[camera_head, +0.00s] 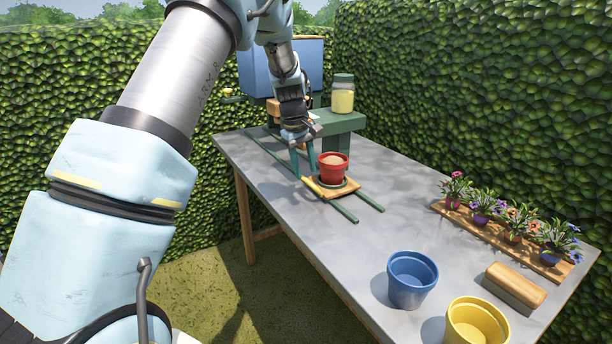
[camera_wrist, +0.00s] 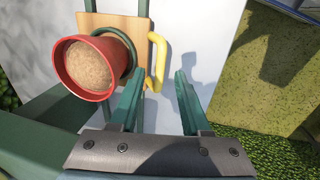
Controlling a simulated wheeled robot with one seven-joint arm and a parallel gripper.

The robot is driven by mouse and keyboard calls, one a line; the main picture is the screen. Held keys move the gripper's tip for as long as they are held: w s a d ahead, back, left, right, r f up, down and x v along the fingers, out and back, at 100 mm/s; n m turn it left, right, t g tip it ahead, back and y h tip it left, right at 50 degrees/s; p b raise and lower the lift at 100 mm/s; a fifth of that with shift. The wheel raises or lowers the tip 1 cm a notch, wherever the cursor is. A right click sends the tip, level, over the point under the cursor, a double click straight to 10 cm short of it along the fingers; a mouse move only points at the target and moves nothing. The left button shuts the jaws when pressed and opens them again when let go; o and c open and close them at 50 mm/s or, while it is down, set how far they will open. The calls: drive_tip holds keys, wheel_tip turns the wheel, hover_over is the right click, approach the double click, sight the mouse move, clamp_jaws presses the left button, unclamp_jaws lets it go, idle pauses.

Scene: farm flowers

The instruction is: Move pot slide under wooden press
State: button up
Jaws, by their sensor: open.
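A red pot (camera_head: 333,172) filled with brown soil stands upright on a wooden slide board (camera_head: 347,190), which rests across green rails (camera_head: 342,208). In the wrist view, the pot (camera_wrist: 84,66) is at upper left and the board (camera_wrist: 101,21) has a yellow handle (camera_wrist: 158,60) on its side. My gripper (camera_head: 304,163) is open beside the pot, on its left. In the wrist view, the handle lies ahead of the gap between the fingers (camera_wrist: 157,82); I cannot tell whether they touch it. A wooden piece (camera_head: 273,108), possibly the press, is partly hidden behind my arm.
A green stand (camera_head: 338,122) bears a jar of yellow contents (camera_head: 343,96), near a blue box (camera_head: 254,74). The table's middle is clear.

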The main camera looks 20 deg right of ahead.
wheel_tip(320, 180, up, 8)
drive_tip(key=a+b, duration=0.1)
drive_tip(key=shift+s+a, duration=0.15)
drive_tip(key=shift+a, duration=0.1)
drive_tip(key=s+a+f+m+t+y+b, duration=0.3)
drive_tip(key=a+f+m+t+y, duration=0.5)
drive_tip(key=a+m+y, duration=0.4)
drive_tip(key=s+d+f+m+t+h, duration=0.1)
drive_tip(key=d+m+t+h, duration=0.1)
drive_tip(key=d+m+h, duration=0.2)
drive_tip(key=s+d+f+m+t+h+b, duration=0.1)
drive_tip(key=d+m+t+h, duration=0.1)
drive_tip(key=d+m+h, duration=0.2)
drive_tip(key=s+d+f+m+t+h+b, duration=0.1)
drive_tip(key=d+m+h, duration=0.3)
drive_tip(key=m, duration=0.4)
drive_tip(key=shift+s+d+f+t, duration=0.3)
drive_tip(key=shift+d+t, duration=0.3)
drive_tip(key=shift+t, duration=0.3)
drive_tip(key=x, duration=1)
drive_tip(key=shift+w+d+p, duration=0.1)
drive_tip(key=shift+w+p, duration=0.2)
drive_tip(key=shift+p, duration=0.1)
